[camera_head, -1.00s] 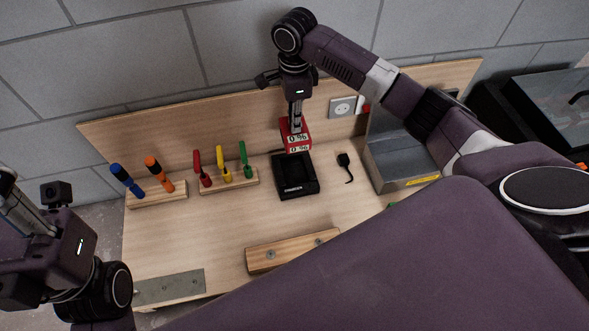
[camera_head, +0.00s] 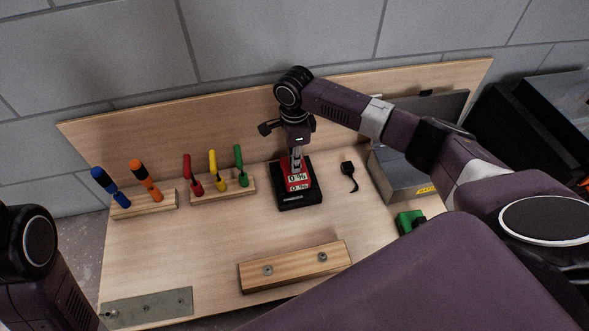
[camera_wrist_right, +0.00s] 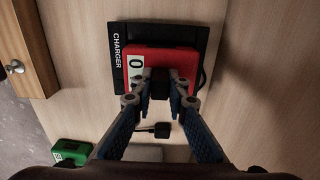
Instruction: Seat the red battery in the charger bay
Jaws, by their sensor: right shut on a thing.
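The red battery (camera_head: 299,182) with a "0 %" label is in the black charger (camera_head: 287,204) or right at its bay; the head view shows it low within the charger's outline. In the right wrist view the red battery (camera_wrist_right: 178,68) overlaps the black charger (camera_wrist_right: 118,78), whose "CHARGER" lettering is clear. My right gripper (camera_head: 296,165) points down and is shut on the top of the battery; it also shows in the right wrist view (camera_wrist_right: 160,84). Whether the battery touches the bay floor is hidden. My left gripper is out of view; only part of that arm shows at lower left.
A green battery (camera_head: 409,221) lies right of the charger, near a grey metal box (camera_head: 400,180). A black plug (camera_head: 348,170) lies beside the charger. Screwdrivers stand in wooden racks (camera_head: 146,203) at left. A wooden batten (camera_head: 293,267) is in front. Bare table lies between.

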